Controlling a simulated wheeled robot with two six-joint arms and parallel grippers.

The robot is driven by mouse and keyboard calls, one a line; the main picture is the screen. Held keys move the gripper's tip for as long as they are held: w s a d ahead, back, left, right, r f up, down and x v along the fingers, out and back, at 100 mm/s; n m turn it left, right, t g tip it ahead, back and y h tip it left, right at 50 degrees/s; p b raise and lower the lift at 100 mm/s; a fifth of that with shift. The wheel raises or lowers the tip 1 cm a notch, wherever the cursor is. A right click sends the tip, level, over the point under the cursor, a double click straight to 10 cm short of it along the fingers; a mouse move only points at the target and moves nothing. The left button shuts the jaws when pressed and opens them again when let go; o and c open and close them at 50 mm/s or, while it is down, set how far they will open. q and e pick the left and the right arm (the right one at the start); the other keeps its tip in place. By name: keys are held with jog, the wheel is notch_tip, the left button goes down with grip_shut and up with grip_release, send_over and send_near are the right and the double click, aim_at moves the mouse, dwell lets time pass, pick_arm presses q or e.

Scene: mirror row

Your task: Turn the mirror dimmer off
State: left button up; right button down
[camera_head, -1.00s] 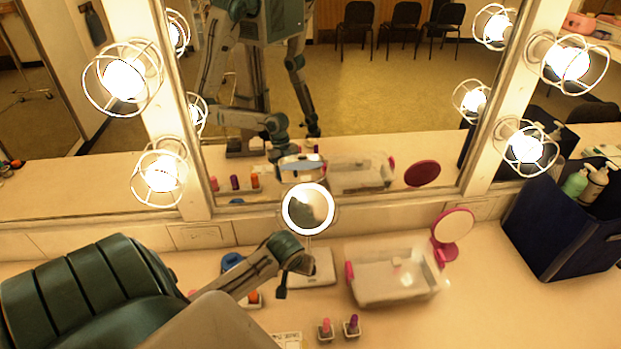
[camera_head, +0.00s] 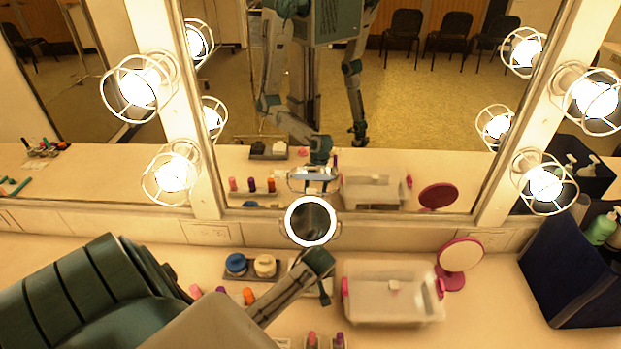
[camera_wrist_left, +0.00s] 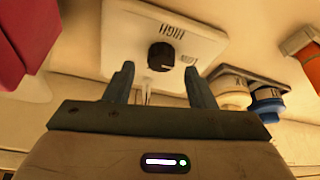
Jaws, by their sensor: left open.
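The round mirror (camera_head: 310,222) has a brightly lit ring and stands in front of the large wall mirror. Its white base (camera_head: 326,286) is mostly hidden behind my left gripper (camera_head: 322,262) in the head view. In the left wrist view the base (camera_wrist_left: 205,45) carries a dark round knob (camera_wrist_left: 161,56), with the word HIGH beside it and a second label too small to read surely. My left gripper (camera_wrist_left: 160,85) is open, its fingers either side of the knob in that picture. I cannot tell whether they touch it. My right gripper is out of view, apart from possible reflection.
A clear container (camera_head: 390,296) and a pink hand mirror (camera_head: 460,256) stand right of the base. A tray with blue (camera_head: 236,264) and cream (camera_head: 265,266) jars is left. Lipsticks stand at the front. A dark blue bin (camera_head: 572,270) is far right. Caged bulbs flank the wall mirror.

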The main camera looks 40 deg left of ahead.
pick_arm(q)
jog(key=shift+x, duration=0.85)
jog(key=shift+w+a+f, duration=0.1)
jog(key=shift+a+f, duration=0.05)
jog(key=shift+c, duration=0.9)
jog(key=c, duration=0.8)
jog(key=shift+m, duration=0.3)
jog(key=shift+m+t, duration=0.4)
jog(key=shift+m, duration=0.2)
jog(key=m+h, duration=0.1)
jog(key=m, duration=0.1)
jog(key=m+t+h, duration=0.1)
jog(key=m, duration=0.2)
jog(key=shift+a, duration=0.15)
jog(key=m+h, duration=0.2)
jog(key=m, duration=0.3)
jog(key=shift+a+f+m, duration=0.1)
jog(key=shift+m, duration=0.2)
jog(key=m+h, duration=0.1)
jog(key=m, duration=0.1)
jog(key=shift+m+b, duration=0.4)
jog(key=shift+m+h, duration=0.3)
jog(key=shift+m, duration=0.2)
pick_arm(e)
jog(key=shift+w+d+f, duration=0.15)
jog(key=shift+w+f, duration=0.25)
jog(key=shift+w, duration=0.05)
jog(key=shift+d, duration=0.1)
